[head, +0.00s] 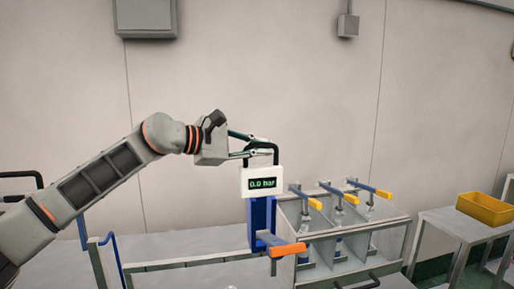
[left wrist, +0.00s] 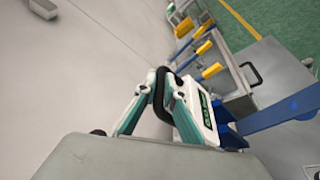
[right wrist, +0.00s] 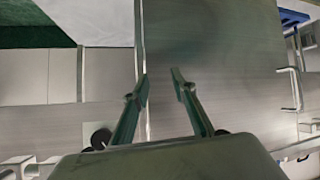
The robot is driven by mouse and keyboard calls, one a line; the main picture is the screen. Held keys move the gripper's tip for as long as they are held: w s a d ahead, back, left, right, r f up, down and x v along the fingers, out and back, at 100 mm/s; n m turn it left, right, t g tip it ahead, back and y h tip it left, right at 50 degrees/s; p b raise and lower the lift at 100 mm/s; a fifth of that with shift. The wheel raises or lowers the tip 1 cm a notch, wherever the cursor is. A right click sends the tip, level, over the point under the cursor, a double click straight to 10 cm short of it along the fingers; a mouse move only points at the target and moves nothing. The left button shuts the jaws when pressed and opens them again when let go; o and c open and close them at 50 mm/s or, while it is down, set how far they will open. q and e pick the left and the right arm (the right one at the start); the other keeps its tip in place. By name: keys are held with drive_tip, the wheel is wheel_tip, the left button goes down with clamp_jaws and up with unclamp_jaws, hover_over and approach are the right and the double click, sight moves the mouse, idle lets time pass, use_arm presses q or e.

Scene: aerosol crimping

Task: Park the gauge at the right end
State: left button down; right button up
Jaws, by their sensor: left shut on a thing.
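The gauge (head: 262,182) is a white box with a green "0.0 bar" display and a black loop handle on top. My left gripper (head: 262,145) is shut on the gauge's black handle, and the gauge sits upright at a blue post (head: 262,215). I cannot tell whether the gauge touches the post. In the left wrist view the handle lies between the fingertips (left wrist: 165,82) and the gauge (left wrist: 207,112) is seen from the side. My right gripper (right wrist: 160,78) shows only in the right wrist view, its fingers apart and empty above a grey metal surface.
A grey bay frame (head: 345,232) right of the post holds several clamps with yellow-tipped blue levers. An orange-tipped lever (head: 288,249) sticks out by the post. A yellow bin (head: 486,208) stands on a side table (head: 450,222) at the right.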

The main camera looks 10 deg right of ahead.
use_arm(q)
drive_tip(key=shift+s+d+r, duration=0.1)
drive_tip(key=shift+s+d, duration=0.05)
drive_tip(key=c, duration=2.5)
unclamp_jaws()
drive_tip(key=o, duration=0.4)
drive_tip(key=shift+d, duration=0.2)
drive_tip(key=shift+c, duration=0.2)
drive_tip(key=shift+a, duration=0.15)
drive_tip(key=v, duration=1.2)
